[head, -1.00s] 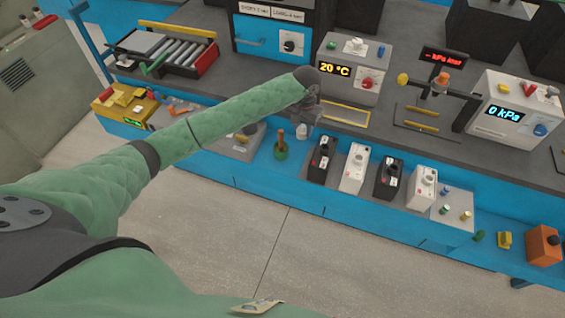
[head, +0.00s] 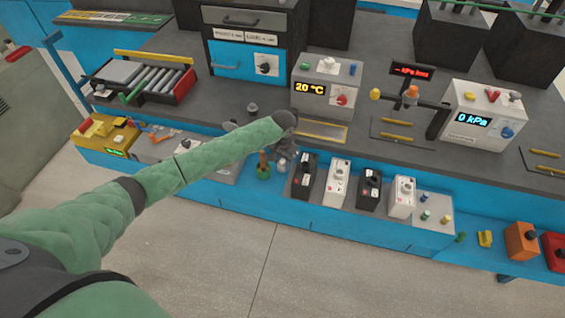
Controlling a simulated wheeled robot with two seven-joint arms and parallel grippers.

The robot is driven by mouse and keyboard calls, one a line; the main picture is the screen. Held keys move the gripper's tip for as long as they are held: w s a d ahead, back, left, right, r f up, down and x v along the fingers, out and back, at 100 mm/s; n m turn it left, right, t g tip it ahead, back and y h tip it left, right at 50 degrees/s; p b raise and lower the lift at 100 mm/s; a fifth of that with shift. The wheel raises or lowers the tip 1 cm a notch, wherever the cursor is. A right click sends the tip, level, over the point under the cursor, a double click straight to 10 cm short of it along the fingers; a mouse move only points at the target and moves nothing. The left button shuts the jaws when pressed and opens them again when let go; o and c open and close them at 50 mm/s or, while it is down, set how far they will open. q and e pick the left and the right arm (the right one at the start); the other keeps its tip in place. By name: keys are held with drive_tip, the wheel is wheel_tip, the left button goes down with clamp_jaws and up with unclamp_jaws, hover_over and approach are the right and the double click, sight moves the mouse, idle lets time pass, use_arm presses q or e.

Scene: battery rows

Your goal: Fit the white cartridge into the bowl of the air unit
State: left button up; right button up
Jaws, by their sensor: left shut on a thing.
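My left gripper (head: 283,155) is at the front edge of the bench, behind and left of the nearest black battery block. It is shut on a small whitish piece (head: 282,167), probably the white cartridge, which shows just below the dark fingers. The fingers and wrist hide most of it. A post with an orange knob (head: 411,91) and a red kPa display (head: 412,71) stands further right on the bench; it may be the air unit, but I cannot make out its bowl. My right gripper is not in view.
Black and white battery blocks (head: 337,183) stand in a row to the right. Behind are a 20 °C box (head: 325,90) and a 0 kPa box (head: 480,117).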

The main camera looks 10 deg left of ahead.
use_arm(q)
drive_tip(key=shift+f, duration=0.8)
drive_tip(key=o, duration=1)
drive_tip(key=shift+f, duration=0.1)
drive_tip(key=shift+c, duration=0.2)
